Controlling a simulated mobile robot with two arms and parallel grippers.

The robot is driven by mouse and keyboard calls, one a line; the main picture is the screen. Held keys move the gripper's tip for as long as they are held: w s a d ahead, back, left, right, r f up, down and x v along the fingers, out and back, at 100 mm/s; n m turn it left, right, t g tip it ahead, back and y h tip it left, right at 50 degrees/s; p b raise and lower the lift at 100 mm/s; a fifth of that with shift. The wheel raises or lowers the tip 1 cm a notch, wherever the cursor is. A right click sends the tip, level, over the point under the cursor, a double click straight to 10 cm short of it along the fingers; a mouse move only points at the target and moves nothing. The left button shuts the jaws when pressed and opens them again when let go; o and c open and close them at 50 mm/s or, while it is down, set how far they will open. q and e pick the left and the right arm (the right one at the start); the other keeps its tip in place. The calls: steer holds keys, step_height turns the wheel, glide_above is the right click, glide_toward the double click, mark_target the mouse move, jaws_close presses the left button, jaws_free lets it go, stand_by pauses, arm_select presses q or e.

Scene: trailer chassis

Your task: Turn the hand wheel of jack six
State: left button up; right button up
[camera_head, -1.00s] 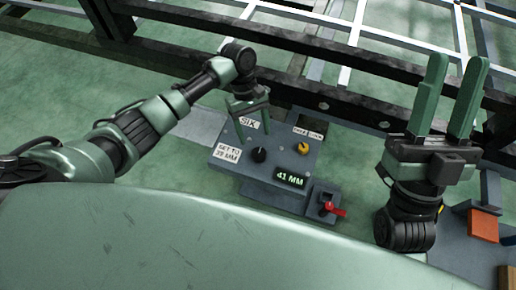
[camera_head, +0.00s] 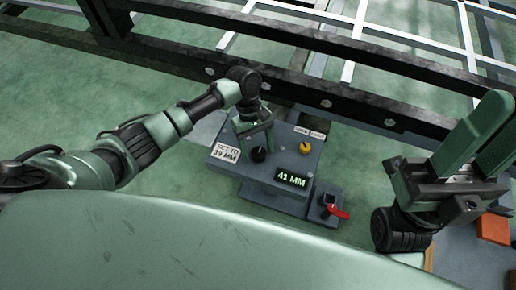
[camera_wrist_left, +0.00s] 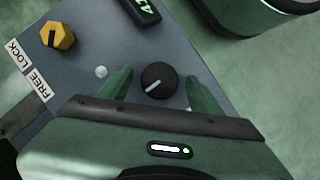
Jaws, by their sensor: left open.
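The grey jack panel (camera_head: 228,170) stands on the floor beside the dark chassis beam. A black round knob with a white pointer line (camera_head: 259,154), apparently the hand wheel, sits on its top. It also shows in the left wrist view (camera_wrist_left: 158,78). A lit display (camera_head: 291,178) reads 41 MM. My left gripper (camera_head: 259,146) is open at the knob; in the left wrist view its fingertips (camera_wrist_left: 159,86) stand on either side of it, with small gaps visible. My right gripper (camera_head: 487,128) is empty at the right, its two fingers apart.
A yellow knob (camera_head: 305,148) with a FREE LOCK label (camera_wrist_left: 29,72) is near the black knob. A red lever (camera_head: 338,212) sits at the panel's lower right. A label (camera_head: 226,154) starts SET TO. The chassis beam (camera_head: 330,96) runs close behind. An orange block (camera_head: 493,228) lies far right.

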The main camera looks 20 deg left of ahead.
arm_select(q)
steer(key=shift+c, duration=0.2)
steer(key=c, duration=1.3)
